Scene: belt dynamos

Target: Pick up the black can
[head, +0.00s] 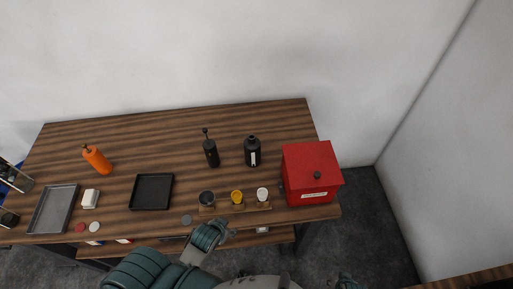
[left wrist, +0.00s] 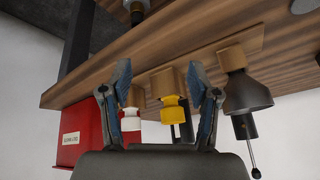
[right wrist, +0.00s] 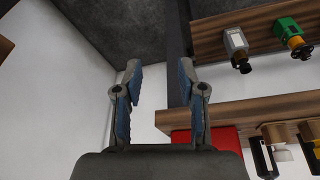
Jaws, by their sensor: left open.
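A black can (head: 207,197) stands in the left place of a wooden holder (head: 222,210) at the table's front edge. A yellow can (head: 237,196) and a white can (head: 262,193) stand to its right. My left gripper (head: 222,232) is in front of the holder, close to the edge and apart from the cans. In the left wrist view, turned upside down, its fingers (left wrist: 158,75) are open and empty, with the yellow can (left wrist: 169,110) beyond them and the black can (left wrist: 248,92) to the right. My right gripper (right wrist: 160,70) is open and empty, low at the front.
Behind the holder stand a black bottle (head: 252,152) and a dark grinder-like object (head: 210,152). A red box (head: 312,174) is at the right, a black tray (head: 152,192) to the left. An orange bottle (head: 97,160) and grey tray (head: 53,210) are farther left.

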